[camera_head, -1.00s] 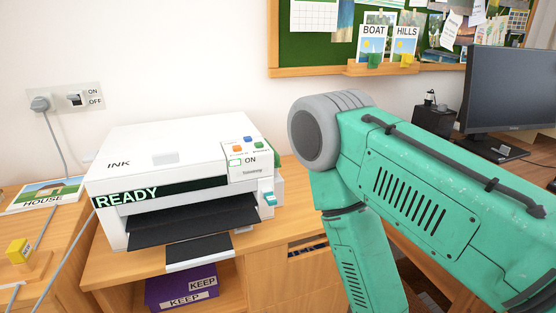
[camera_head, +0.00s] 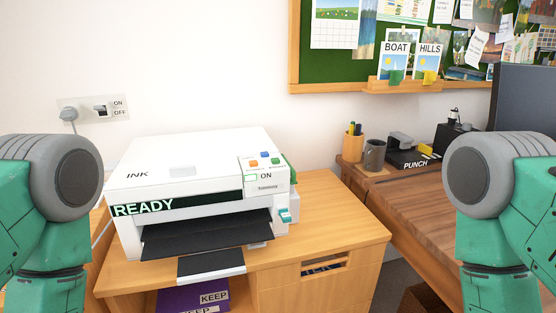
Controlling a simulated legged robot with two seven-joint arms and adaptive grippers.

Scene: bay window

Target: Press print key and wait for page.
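A white printer (camera_head: 185,165) stands on a light wooden cabinet, left of centre. Its dark front strip reads READY (camera_head: 143,210), and its top is marked INK. The control panel (camera_head: 264,165) at its right front carries orange, blue and green keys (camera_head: 265,159) and a lit green ON light. Their small labels are too fine to read. The black output tray (camera_head: 207,234) is out and no page lies on it. My two arms show at the left and right edges, but neither gripper is in the picture.
A purple box (camera_head: 190,299) marked KEEP sits under the printer. A wall switch (camera_head: 100,110) is at the left. A pen cup (camera_head: 353,145), a mug (camera_head: 375,154) and a punch (camera_head: 408,155) stand on the desk. BOAT and HILLS cards (camera_head: 396,60) stand on a board ledge.

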